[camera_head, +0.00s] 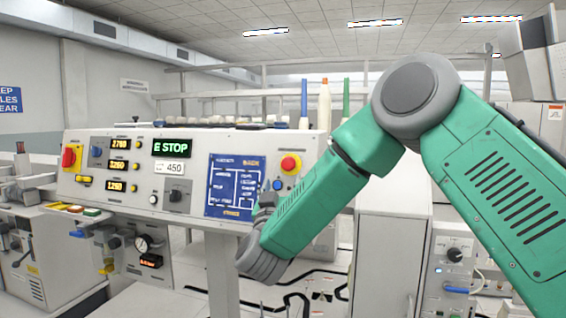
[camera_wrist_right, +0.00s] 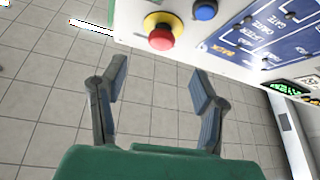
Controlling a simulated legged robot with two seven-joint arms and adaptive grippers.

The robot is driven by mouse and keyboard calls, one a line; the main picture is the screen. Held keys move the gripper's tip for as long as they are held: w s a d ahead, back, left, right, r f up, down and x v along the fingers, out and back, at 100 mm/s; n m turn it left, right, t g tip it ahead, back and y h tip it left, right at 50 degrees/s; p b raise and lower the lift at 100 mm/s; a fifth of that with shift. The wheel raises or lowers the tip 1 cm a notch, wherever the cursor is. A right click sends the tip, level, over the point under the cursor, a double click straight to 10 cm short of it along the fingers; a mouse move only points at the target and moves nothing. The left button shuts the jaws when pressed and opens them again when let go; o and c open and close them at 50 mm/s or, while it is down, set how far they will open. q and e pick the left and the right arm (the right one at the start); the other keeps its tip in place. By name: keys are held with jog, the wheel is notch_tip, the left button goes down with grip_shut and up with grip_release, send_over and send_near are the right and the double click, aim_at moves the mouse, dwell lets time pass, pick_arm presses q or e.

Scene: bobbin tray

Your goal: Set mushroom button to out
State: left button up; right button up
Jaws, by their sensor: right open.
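The mushroom button is a red cap on a yellow collar (camera_head: 291,163), at the upper right of the grey control panel. In the right wrist view the red cap (camera_wrist_right: 161,38) is at the top centre, beyond the fingers. My right gripper (camera_wrist_right: 160,78) is open, with nothing between its fingers and a clear gap to the button. In the head view, my green right arm (camera_head: 312,198) crosses the panel's right side, and its fingers are mostly hidden behind the wrist. My left gripper is not in view. A panel display (camera_head: 172,147) reads E STOP.
A small blue button (camera_head: 278,185) is just below the mushroom button, and a blue diagram plate (camera_head: 235,186) is to its left. A red rotary knob on yellow (camera_head: 70,158) is at the panel's far left. Thread cones (camera_head: 324,104) stand behind the panel.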

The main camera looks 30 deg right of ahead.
aim_at(286, 167)
jog(key=x, duration=0.6)
jog(key=p+x, duration=0.1)
jog(key=x, duration=0.1)
jog(key=shift+w+d+f, duration=0.15)
jog(key=shift+w+d, duration=0.15)
jog(key=shift+d, duration=0.1)
jog(key=shift+w+d+r, duration=0.1)
jog(key=shift+w+r, duration=0.1)
jog(key=shift+w, duration=0.05)
jog(key=shift+w+r, duration=0.15)
jog(key=shift+w, duration=0.15)
